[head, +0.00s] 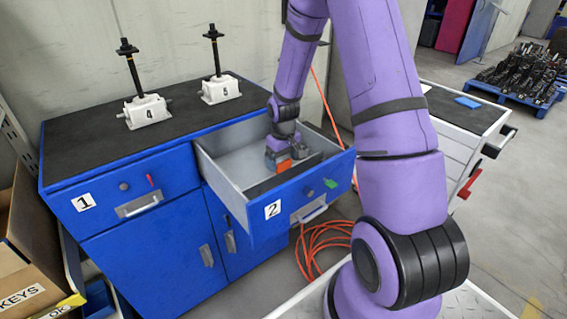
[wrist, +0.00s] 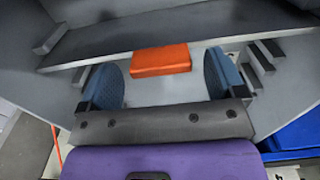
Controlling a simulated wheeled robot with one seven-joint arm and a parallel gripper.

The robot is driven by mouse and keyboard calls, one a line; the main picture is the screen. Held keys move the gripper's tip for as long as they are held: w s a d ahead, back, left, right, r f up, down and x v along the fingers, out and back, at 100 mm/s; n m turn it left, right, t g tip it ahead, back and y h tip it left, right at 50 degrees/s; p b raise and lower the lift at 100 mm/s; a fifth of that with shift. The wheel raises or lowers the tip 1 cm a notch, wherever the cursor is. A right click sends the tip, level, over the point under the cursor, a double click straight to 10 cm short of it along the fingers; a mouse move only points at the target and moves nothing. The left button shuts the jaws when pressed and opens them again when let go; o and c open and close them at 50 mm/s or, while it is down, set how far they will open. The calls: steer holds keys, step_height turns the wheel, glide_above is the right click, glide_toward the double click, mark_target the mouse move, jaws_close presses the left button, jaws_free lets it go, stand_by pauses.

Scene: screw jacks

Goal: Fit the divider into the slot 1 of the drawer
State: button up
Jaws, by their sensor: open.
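The divider (wrist: 215,32), a long dark grey panel with an orange grip block (wrist: 160,60), spans the open drawer. In the head view the divider (head: 284,175) runs across the drawer (head: 222,184) labelled 2, with its orange block (head: 283,165) beside my gripper. My gripper (wrist: 164,80) is open inside the drawer, one blue-grey finger on each side of the orange block, with gaps between. Grey slot ribs show on the left wall (wrist: 50,38) and right wall (wrist: 257,58). I cannot tell slot numbers or how deep the divider sits.
The blue cabinet (head: 140,235) carries two white screw jacks (head: 147,110) (head: 219,88) on its black top. Its drawer labelled 1 (head: 122,190) is shut. An orange hose (head: 325,238) lies on the floor. A cardboard box (head: 28,235) stands at left.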

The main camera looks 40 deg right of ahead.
steer(key=s+a+r+t, duration=0.1)
steer(key=s+a+r, duration=0.1)
steer(key=r, duration=0.8)
steer(key=s+a+r, duration=0.2)
steer(key=r, duration=0.8)
steer(key=s+a+r+t, duration=0.2)
steer(key=s+a+r, duration=0.2)
steer(key=s+r, duration=0.3)
steer(key=s+a+r+t, duration=0.2)
steer(key=s+a+r, duration=0.3)
steer(key=s, duration=1)
steer(key=v, duration=0.2)
steer(key=shift+r, duration=0.45)
steer(key=shift+w, duration=0.15)
